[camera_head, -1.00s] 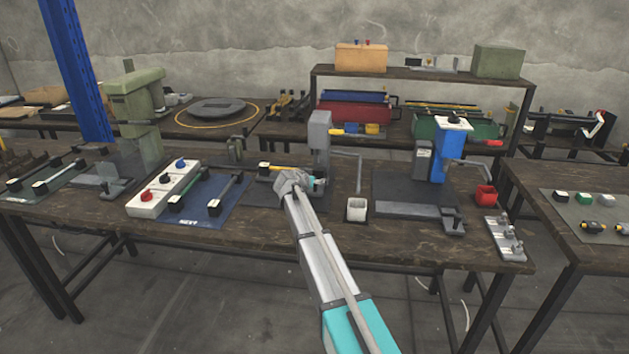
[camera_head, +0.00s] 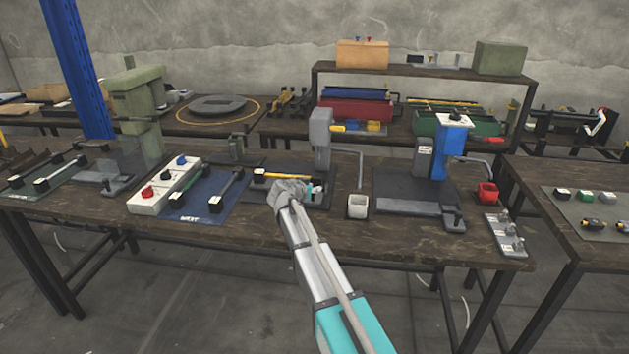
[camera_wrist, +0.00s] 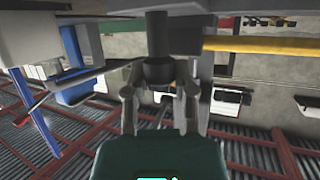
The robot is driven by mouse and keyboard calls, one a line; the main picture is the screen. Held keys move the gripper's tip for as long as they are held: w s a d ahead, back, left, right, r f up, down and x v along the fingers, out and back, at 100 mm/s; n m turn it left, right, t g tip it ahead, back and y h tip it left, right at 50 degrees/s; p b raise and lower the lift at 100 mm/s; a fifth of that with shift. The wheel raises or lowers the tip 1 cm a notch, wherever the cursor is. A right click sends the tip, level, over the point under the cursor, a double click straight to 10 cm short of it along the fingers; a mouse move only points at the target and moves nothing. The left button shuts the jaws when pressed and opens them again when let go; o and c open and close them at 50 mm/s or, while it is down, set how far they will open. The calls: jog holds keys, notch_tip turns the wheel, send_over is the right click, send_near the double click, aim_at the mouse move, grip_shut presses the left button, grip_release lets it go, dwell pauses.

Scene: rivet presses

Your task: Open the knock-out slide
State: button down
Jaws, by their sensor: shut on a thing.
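A grey press (camera_head: 320,135) with a bent side handle stands on the dark wooden bench, above a dark base plate. In the head view my wrist hides most of this grip. I cannot tell how far the slide stands out.
A yellow bar (camera_head: 285,177) lies just behind my wrist. A blue mat (camera_head: 208,197) and white button box (camera_head: 160,187) lie left.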

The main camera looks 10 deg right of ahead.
jog(key=s, duration=0.2)
jog(key=s+a, duration=0.1)
jog(key=s, duration=0.1)
jog(key=s+a, duration=0.1)
jog(key=s, duration=0.1)
jog(key=shift+a, duration=0.1)
jog(key=shift+c, duration=2.1)
grip_release()
